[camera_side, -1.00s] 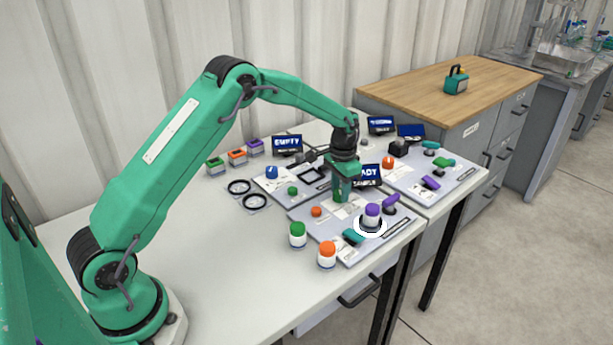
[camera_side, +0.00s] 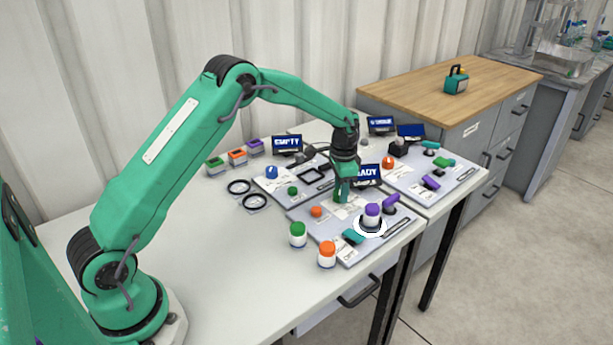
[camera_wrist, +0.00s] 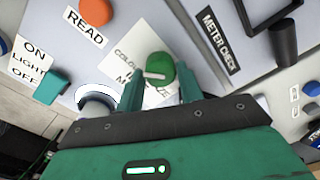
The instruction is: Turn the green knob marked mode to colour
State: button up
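The green knob (camera_wrist: 160,72) with a white pointer line stands on a white label card (camera_wrist: 125,68) in the wrist view. The pointer lies nearly level in the picture. The card's print is partly covered; the word beginning "COLO" shows at its upper left. My gripper (camera_wrist: 160,84) is close over the card, one finger on each side of the knob. The fingers look open, with thin gaps; contact is hard to tell. In the side view my gripper (camera_side: 342,198) points down at the front panel (camera_side: 318,233) and hides this knob.
An orange button (camera_wrist: 96,11) marked READ and a teal switch (camera_wrist: 52,86) marked ON, LIGHT, OFF are near. A purple-topped knob in a white ring (camera_side: 371,215) stands right of the gripper. Green (camera_side: 297,234) and orange (camera_side: 327,254) capped jars stand at the front edge.

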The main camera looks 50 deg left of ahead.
jog(key=o, duration=0.3)
jog(key=shift+r, duration=3.95)
jog(key=shift+s, duration=0.1)
